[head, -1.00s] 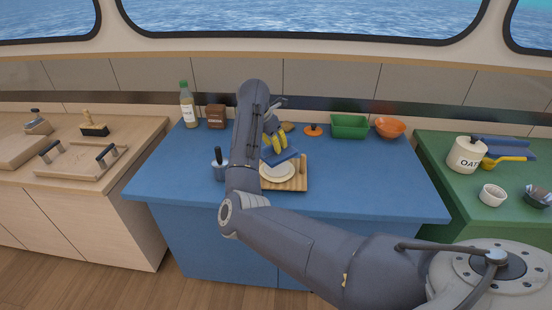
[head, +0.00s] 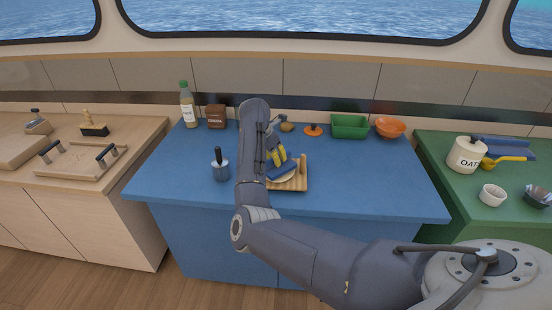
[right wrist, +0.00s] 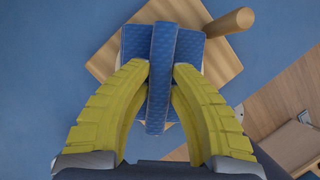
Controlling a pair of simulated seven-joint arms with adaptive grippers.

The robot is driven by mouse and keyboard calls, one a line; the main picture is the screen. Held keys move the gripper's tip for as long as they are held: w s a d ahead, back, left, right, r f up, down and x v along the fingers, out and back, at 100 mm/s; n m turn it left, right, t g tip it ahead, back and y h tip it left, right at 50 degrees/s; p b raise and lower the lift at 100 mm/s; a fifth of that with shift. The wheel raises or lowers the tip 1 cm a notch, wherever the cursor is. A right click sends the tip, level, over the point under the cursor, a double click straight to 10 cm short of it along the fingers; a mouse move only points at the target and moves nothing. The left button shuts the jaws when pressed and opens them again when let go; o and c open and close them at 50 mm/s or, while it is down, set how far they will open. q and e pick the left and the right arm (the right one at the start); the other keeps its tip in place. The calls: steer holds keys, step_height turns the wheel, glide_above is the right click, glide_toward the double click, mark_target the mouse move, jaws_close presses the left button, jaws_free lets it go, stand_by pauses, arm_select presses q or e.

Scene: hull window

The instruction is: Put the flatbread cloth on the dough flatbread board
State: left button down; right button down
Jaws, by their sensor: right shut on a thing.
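The flatbread cloth is a folded blue cloth (right wrist: 163,75), pinched in the yellow fingers of my right gripper (right wrist: 160,90). It also shows in the head view (head: 283,170), over the board. The wooden board (head: 299,184) lies on the blue counter with a pale round dough flatbread (head: 290,179) on it, mostly covered from view by the cloth. The board and its rolling-pin-like handle (right wrist: 226,22) also show in the right wrist view. I cannot tell whether the cloth touches the flatbread. My left gripper is not in view.
A bottle (head: 188,108), a brown box (head: 215,117), a green bin (head: 350,127) and an orange bowl (head: 390,127) stand along the back. The counter right of the board is clear.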

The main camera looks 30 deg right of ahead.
steer(key=shift+f, duration=0.2)
steer(key=c, duration=1.3)
jaws_free()
steer(key=v, duration=1.2)
steer(key=shift+r, duration=0.2)
